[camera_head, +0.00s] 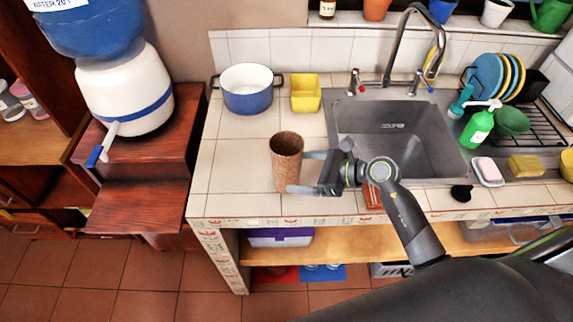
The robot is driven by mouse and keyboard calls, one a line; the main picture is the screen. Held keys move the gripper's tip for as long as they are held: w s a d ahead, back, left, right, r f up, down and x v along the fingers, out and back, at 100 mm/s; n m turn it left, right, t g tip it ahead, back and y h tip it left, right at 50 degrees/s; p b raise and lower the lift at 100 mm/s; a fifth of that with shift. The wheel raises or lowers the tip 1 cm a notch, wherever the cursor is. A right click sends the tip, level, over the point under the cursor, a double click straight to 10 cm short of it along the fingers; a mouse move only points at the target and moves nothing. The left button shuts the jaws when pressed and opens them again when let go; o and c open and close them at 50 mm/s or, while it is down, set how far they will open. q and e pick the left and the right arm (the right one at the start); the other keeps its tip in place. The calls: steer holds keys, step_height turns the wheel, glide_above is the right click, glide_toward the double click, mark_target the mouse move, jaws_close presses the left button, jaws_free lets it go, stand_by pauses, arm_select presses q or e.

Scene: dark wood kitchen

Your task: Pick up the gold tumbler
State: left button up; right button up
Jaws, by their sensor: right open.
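The gold tumbler (286,158), brownish with a speckled side, stands upright on the tiled counter left of the sink. My right gripper (300,171) reaches in from the right with its fingers open, at the tumbler's right side. One finger is at the far right edge of the tumbler, and the other is near its lower front. I cannot tell whether the fingers touch it. My left gripper is not in view.
A blue pot (247,98) and a yellow container (305,101) stand behind the tumbler. The steel sink (374,118) lies to the right, with a green soap bottle (478,128), a sponge dish (489,181) and a dish rack beyond. The counter left of the tumbler is clear.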

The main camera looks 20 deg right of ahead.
mark_target(286, 167)
steer(key=shift+w+a+r+p, duration=0.1)
steer(key=shift+w+a+p, duration=0.2)
steer(key=p+x, duration=0.2)
steer(key=x, duration=0.2)
steer(key=shift+w+d+r, duration=0.1)
steer(key=shift+w+r, duration=0.05)
steer(key=shift+w, duration=0.05)
steer(key=shift+w+a, duration=0.1)
steer(key=shift+a, duration=0.1)
steer(key=c, duration=1.2)
steer(key=shift+c, duration=0.7)
